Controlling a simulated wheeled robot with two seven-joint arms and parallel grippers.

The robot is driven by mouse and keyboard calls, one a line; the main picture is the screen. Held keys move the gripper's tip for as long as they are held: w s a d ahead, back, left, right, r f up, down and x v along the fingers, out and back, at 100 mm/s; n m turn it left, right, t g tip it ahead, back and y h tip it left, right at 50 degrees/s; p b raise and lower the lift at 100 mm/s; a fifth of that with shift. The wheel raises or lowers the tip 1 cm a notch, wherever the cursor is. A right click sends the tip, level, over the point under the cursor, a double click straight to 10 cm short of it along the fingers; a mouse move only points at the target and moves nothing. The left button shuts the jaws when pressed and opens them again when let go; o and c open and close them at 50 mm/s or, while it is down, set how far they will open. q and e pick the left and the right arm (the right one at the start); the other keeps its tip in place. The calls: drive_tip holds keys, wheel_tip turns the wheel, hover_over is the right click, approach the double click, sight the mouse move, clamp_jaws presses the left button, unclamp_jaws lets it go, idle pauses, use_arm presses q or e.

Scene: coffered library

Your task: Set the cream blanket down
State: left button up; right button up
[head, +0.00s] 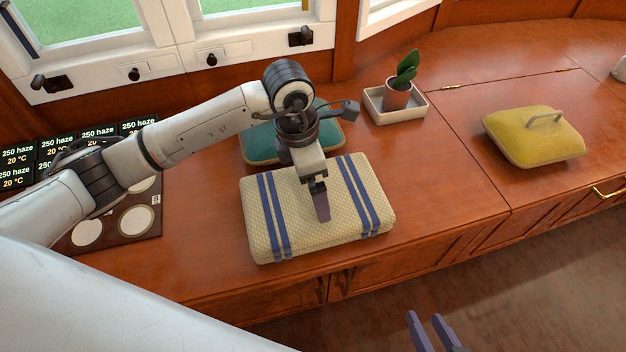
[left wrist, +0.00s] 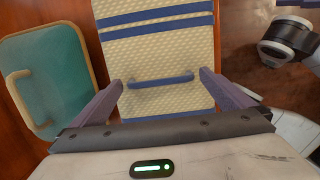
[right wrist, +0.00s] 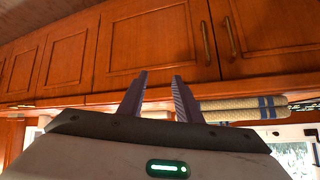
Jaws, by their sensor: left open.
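The cream blanket (head: 325,228) is a folded, padded block with blue stripes, lying flat on the wooden counter. In the left wrist view the blanket (left wrist: 158,52) has a blue handle (left wrist: 160,81) across its top. My left gripper (head: 318,205) is above the blanket, pointing down. Its fingers (left wrist: 160,78) are spread wide, one beyond each end of the handle, and do not grip it. My right gripper (head: 432,325) is low in front of the counter, its fingers apart and empty. In the right wrist view the blanket's edge (right wrist: 240,110) shows behind the fingers.
A teal cushion (head: 258,148) with a handle lies just behind the blanket. A potted plant (head: 397,95) stands in a white tray (head: 380,116). A yellow cushion (head: 530,140) lies at the right. A dark board with round pads (head: 137,220) is at the left.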

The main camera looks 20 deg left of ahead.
sight(305, 198)
use_arm(q)
drive_tip(key=shift+r, duration=0.35)
wheel_tip(305, 198, up, 12)
drive_tip(key=s+a+p, duration=0.1)
drive_tip(key=p, duration=0.1)
drive_tip(key=shift+a+f, duration=0.25)
use_arm(e)
drive_tip(key=shift+d+r, duration=0.2)
drive_tip(key=shift+r, duration=0.1)
